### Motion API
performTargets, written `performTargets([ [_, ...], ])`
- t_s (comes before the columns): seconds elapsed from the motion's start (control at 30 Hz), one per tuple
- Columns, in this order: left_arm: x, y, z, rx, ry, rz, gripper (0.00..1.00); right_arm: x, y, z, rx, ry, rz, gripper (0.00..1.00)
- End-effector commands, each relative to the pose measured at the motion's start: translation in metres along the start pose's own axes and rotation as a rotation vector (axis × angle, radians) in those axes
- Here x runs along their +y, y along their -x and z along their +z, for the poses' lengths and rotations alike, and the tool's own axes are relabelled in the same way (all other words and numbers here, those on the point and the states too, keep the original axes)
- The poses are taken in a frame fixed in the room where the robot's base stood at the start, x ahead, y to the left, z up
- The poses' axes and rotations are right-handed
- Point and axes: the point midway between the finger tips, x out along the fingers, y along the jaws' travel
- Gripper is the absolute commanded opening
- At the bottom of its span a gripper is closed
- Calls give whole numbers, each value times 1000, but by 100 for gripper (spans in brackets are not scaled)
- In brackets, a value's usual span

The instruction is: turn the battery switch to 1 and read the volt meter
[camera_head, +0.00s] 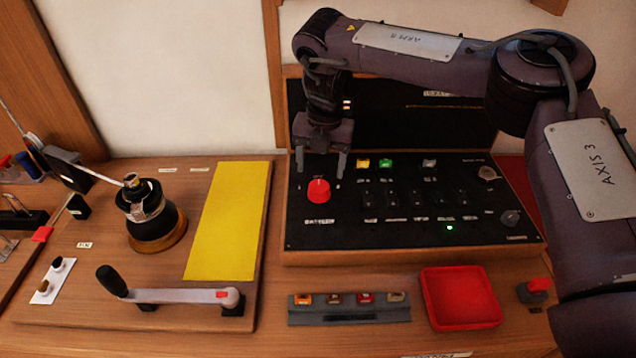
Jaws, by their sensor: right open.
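The battery switch is a red knob (318,190) on the left of the black sloped panel (400,235), above a white label too blurred to read for certain. My right gripper (320,174) points down, open and empty, with one finger to each side of the knob's upper part in the picture. I cannot tell whether the fingers touch it. The knob's exact setting is too small to read. No volt meter dial is clear; the dark upright back panel (385,115) is partly hidden by my right arm. My left gripper is out of view.
Coloured buttons (386,163), small switches and grey knobs (510,218) sit right of the red knob. In front are a red tray (460,298) and a grey holder (348,309). A yellow sheet (229,220), a black winch (153,215) and a crank handle (170,294) lie left.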

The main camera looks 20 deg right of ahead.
Motion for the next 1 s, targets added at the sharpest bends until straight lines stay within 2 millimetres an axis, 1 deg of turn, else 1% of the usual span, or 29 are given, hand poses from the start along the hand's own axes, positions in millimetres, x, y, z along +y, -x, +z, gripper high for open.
performTargets([
  [0.1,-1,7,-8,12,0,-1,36,-1,-20,-1,3,0,-4,65],
  [0.3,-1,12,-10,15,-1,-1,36,-1,-47,-1,2,-1,-3,65],
  [0.47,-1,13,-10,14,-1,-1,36,0,-58,-1,1,-1,-2,65],
  [0.7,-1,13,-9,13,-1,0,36,0,-59,0,0,-1,-1,65],
  [0.77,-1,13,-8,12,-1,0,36,0,-59,0,0,-1,-1,59],
  [1.0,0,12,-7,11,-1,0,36,0,-58,0,0,-1,-1,28],
])
